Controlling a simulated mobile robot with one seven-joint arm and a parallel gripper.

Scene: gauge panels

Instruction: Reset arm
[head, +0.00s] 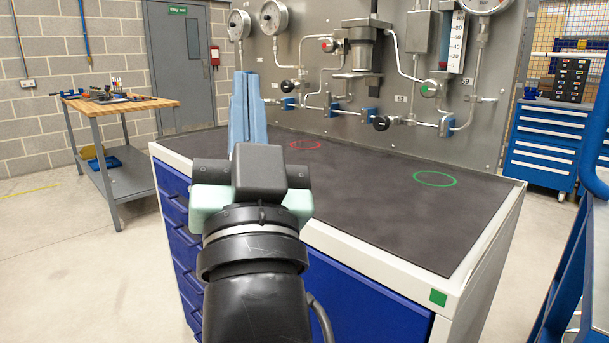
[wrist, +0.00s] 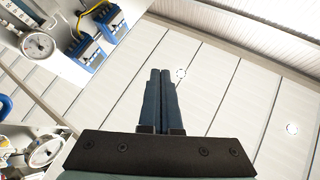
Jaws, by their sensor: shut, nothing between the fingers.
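My gripper (head: 248,85) rises in front of the workbench in the head view, its two blue fingers pointing up. In the wrist view the gripper (wrist: 160,75) shows its fingers side by side, closed together with nothing between them. The wrist view looks up past the fingers at the pale ceiling. My arm hides part of the bench's left front.
The blue-and-white bench (head: 460,283) has a bare dark top with a red ring (head: 305,145) and a green ring (head: 435,179). Behind it stands a grey panel (head: 290,62) with gauges, pipes and valves. A wooden table (head: 150,103) is at left, a blue drawer cabinet (head: 545,145) at right.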

